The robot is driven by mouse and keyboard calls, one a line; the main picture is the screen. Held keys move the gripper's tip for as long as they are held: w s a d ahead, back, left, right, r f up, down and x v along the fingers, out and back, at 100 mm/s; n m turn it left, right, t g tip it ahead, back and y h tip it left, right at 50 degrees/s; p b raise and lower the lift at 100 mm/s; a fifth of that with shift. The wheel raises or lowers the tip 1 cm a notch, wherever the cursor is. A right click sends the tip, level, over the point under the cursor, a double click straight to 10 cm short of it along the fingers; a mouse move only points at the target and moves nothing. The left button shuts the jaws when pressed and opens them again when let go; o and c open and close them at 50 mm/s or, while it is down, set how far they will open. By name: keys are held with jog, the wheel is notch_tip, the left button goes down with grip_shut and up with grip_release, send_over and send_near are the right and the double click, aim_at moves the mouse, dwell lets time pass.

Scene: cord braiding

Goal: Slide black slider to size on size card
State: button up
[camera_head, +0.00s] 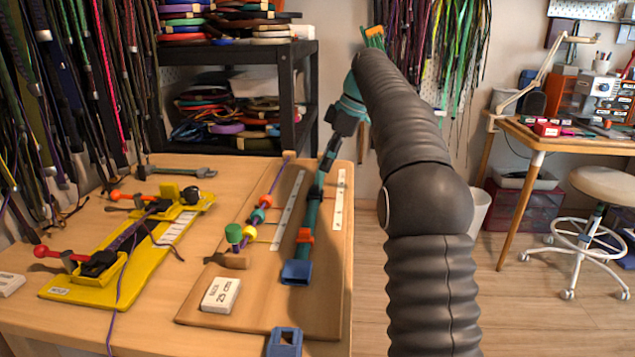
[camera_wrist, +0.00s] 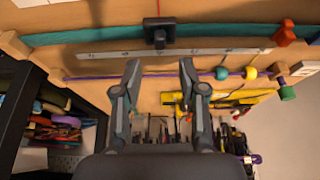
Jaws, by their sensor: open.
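The black slider (camera_wrist: 158,32) sits on the teal strap (camera_wrist: 90,35), which lies across the top of the wrist view. In the head view the strap (camera_head: 309,222) runs along the wooden board, with a dark slider (camera_head: 315,193) partway along it. The size card (camera_head: 221,294), marked 25 cm, lies at the board's near left corner. My gripper (camera_wrist: 160,66) is open and empty. In the wrist view its fingertips are apart from the slider and below it in the picture. In the head view my gripper (camera_head: 329,155) hangs over the board's far end, small and dark.
White ruler strips (camera_head: 289,210) flank the strap. An orange slider (camera_head: 305,236) and a blue buckle (camera_head: 297,272) are on its near part. A purple cord with beads (camera_head: 258,216) runs left of them. A yellow jig (camera_head: 100,275) stands left. A black shelf (camera_head: 235,146) rises behind.

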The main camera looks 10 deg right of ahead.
aim_at(316, 185)
jog(key=x, duration=0.6)
jog(key=shift+a+f, duration=0.15)
jog(key=shift+f, duration=0.25)
grip_shut()
